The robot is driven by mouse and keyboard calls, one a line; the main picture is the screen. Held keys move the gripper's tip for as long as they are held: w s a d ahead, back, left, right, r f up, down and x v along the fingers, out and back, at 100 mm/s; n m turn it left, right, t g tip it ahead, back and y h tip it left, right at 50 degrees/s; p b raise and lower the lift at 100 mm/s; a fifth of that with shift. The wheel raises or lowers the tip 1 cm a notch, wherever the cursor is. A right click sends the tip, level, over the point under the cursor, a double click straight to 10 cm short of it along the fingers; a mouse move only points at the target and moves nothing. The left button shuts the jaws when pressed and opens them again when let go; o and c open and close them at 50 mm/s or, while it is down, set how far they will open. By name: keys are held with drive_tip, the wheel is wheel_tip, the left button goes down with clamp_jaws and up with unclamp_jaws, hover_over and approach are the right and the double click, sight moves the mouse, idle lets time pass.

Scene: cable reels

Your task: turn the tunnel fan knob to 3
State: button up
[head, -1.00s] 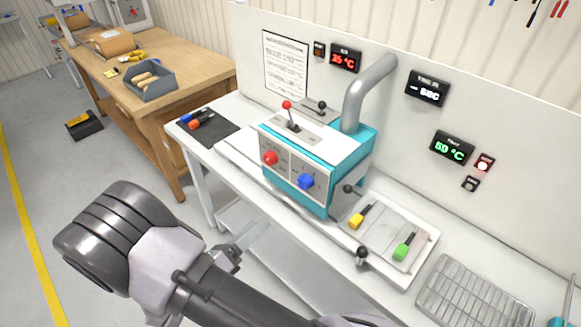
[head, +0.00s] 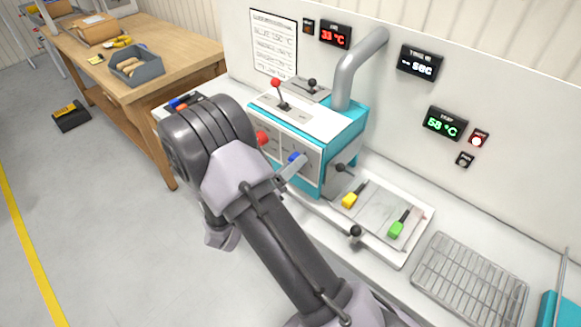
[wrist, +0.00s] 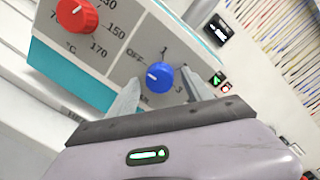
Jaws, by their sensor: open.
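The blue fan knob (head: 296,158) sits on the grey front panel of the teal machine. In the wrist view, the blue knob (wrist: 160,77) has a short white mark on its left side, toward the OFF side of its dial. OFF, 1 and 3 are legible around it; other lettering is partly hidden by a finger. My gripper (wrist: 160,85) is open, with one finger left and one right of the knob in the picture. Contact and depth cannot be told. In the head view, my gripper (head: 288,170) reaches the panel just below the knob.
A red temperature knob (wrist: 76,15) is left of the blue one on the same panel. A side lever (head: 341,168) and a plate with yellow and green handles (head: 397,226) lie to the right. A wire rack (head: 470,280) is further right.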

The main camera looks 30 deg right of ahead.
clamp_jaws()
